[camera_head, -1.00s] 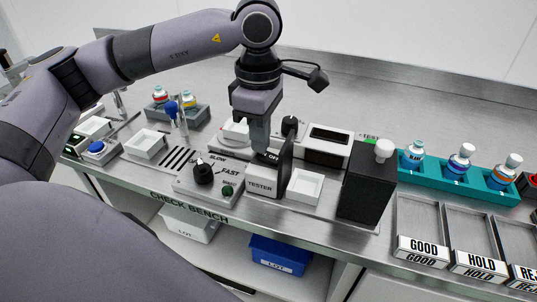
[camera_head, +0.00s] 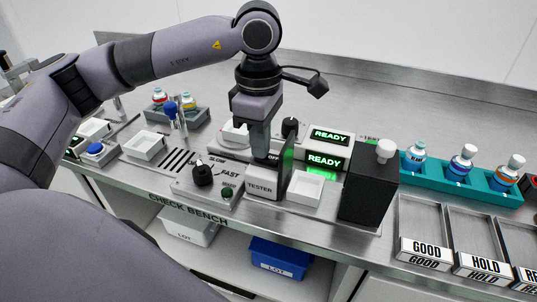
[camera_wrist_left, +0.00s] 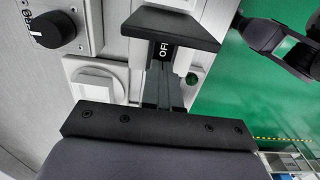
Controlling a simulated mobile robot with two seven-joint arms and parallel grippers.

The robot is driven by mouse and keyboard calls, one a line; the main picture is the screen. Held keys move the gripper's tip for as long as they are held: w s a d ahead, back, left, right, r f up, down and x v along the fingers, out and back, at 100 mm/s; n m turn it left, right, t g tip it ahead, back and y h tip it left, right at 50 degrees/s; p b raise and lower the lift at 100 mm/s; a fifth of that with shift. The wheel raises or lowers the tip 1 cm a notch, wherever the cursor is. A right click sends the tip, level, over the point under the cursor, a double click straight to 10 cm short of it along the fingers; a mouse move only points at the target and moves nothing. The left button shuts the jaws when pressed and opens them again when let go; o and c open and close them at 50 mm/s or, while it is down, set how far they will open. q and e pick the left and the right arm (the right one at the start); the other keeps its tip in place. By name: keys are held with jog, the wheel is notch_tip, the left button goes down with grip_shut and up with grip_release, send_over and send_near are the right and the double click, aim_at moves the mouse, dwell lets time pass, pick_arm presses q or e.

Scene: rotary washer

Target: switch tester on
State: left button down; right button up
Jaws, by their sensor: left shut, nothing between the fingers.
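The tester (camera_head: 262,188) is a white box labelled TESTER on the check bench, with a dark upright panel at its right side. Two displays behind it, an upper one (camera_head: 329,136) and a lower one (camera_head: 324,161), both glow green and read READY. My left gripper (camera_head: 263,158) points down onto the top of the tester, shut, with its fingertips at the switch area. In the left wrist view the shut fingers (camera_wrist_left: 168,92) reach to a black part with an OFF label (camera_wrist_left: 164,52). The switch itself is mostly hidden. My right gripper is not in view.
A speed knob (camera_head: 203,174) and a green button (camera_head: 227,192) sit left of the tester. A white tray (camera_head: 305,187) and a tall black box (camera_head: 367,187) stand to its right. A teal rack (camera_head: 481,190) holds bottles farther right.

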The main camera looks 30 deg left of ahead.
pick_arm(q)
jog(key=shift+r+p, duration=2.25)
jog(key=shift+r, duration=1.2)
jog(key=shift+f, duration=0.1)
